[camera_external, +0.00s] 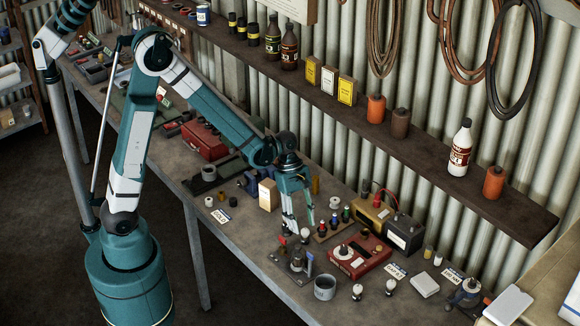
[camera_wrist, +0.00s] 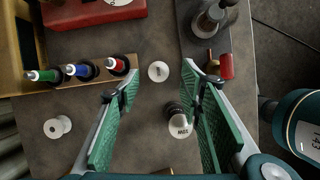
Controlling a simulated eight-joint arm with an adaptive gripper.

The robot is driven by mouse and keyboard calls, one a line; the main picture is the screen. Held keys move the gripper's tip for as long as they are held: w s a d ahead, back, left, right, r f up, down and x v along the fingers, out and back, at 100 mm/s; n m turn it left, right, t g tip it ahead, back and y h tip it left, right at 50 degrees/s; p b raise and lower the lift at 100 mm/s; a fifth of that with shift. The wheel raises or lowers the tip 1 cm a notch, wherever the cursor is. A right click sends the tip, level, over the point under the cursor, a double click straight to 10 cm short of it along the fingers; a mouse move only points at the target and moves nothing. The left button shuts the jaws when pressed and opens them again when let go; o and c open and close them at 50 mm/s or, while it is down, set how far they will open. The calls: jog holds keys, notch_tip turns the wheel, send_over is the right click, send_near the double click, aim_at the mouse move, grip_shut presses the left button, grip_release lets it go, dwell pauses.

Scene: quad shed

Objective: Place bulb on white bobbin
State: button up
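My gripper (camera_wrist: 160,78) is open and points down at the bench, with its green fingers spread wide; it also shows in the external view (camera_external: 299,228). The bulb (camera_wrist: 180,125) has a white, printed top and a dark ridged base. In the wrist view it appears between the fingers, close to the right one and apparently not gripped. I cannot make it out surely in the external view. A white bobbin (camera_wrist: 57,127) stands to the left of my gripper, beside the rack; it also shows in the external view (camera_external: 335,202). Nothing is seen on it.
A rack with red, blue and green capped items (camera_wrist: 85,72) stands left of the fingers. A small white disc (camera_wrist: 158,71) lies near the fingertips. A metal plate with a red knob (camera_wrist: 226,66) is at right. A red box (camera_external: 358,256) and grey cup (camera_external: 325,287) stand nearby.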

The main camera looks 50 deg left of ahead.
aim_at(305, 234)
dwell(0.3)
jog(key=shift+x, duration=2.6)
jog(key=shift+w, duration=0.1)
jog(key=c, duration=1)
